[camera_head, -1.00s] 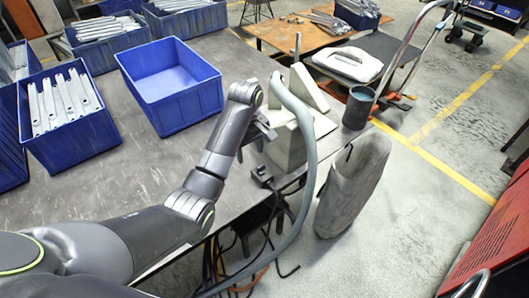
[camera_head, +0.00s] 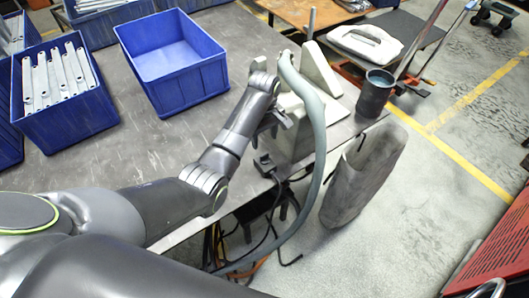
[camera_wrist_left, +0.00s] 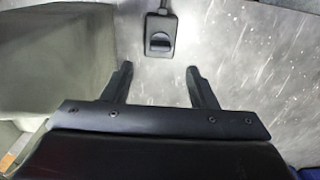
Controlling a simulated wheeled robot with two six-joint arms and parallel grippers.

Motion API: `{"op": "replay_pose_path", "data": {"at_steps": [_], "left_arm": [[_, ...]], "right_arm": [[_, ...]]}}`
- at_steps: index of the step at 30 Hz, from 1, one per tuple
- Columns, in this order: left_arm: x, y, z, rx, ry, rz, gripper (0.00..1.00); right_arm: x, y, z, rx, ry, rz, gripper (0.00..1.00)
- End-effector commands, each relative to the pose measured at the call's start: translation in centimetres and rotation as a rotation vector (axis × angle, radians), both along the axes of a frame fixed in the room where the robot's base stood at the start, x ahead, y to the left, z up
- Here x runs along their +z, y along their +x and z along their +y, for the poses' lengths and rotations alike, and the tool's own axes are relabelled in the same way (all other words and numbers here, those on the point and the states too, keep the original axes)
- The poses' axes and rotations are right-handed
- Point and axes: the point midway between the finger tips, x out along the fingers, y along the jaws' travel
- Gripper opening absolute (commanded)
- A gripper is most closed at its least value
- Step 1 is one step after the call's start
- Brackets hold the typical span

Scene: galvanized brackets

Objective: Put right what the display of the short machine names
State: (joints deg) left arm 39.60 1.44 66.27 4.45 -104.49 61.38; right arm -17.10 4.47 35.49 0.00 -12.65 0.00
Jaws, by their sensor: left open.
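A pale grey-beige machine (camera_head: 288,137) stands at the table's right edge, with a thick grey-green hose curving over it; no display shows. My left gripper (camera_head: 282,120) is beside the machine, over the table edge, its tips partly hard to make out. In the left wrist view its two fingers (camera_wrist_left: 160,88) are apart with nothing between them. A small black box (camera_wrist_left: 160,36) with a raised dark knob or rocker and a cable lies on the table just beyond the fingertips, apart from them. It also shows near the table edge in the head view (camera_head: 264,162). My right gripper is not in view.
An empty blue bin (camera_head: 192,93) stands on the table. Another blue bin (camera_head: 75,122) to its left holds several galvanized brackets. A dark cup-like container (camera_head: 375,97) and a grey sack-like thing (camera_head: 362,182) are right of the machine. Cables hang below the table edge.

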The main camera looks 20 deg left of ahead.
Motion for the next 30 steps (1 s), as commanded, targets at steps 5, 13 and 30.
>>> {"op": "replay_pose_path", "data": {"at_steps": [5, 13, 30], "left_arm": [[-3.9, -0.1, 0.0, -0.001, 0.001, 0.004, 0.53], [-7.3, -0.1, 0.0, -0.001, 0.001, 0.002, 0.53], [-7.9, 0.0, 0.0, -0.001, 0.000, 0.000, 0.30]], "right_arm": [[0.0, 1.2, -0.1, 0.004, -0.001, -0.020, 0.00], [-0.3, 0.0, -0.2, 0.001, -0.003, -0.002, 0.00], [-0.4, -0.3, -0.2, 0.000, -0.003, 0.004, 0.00]]}}
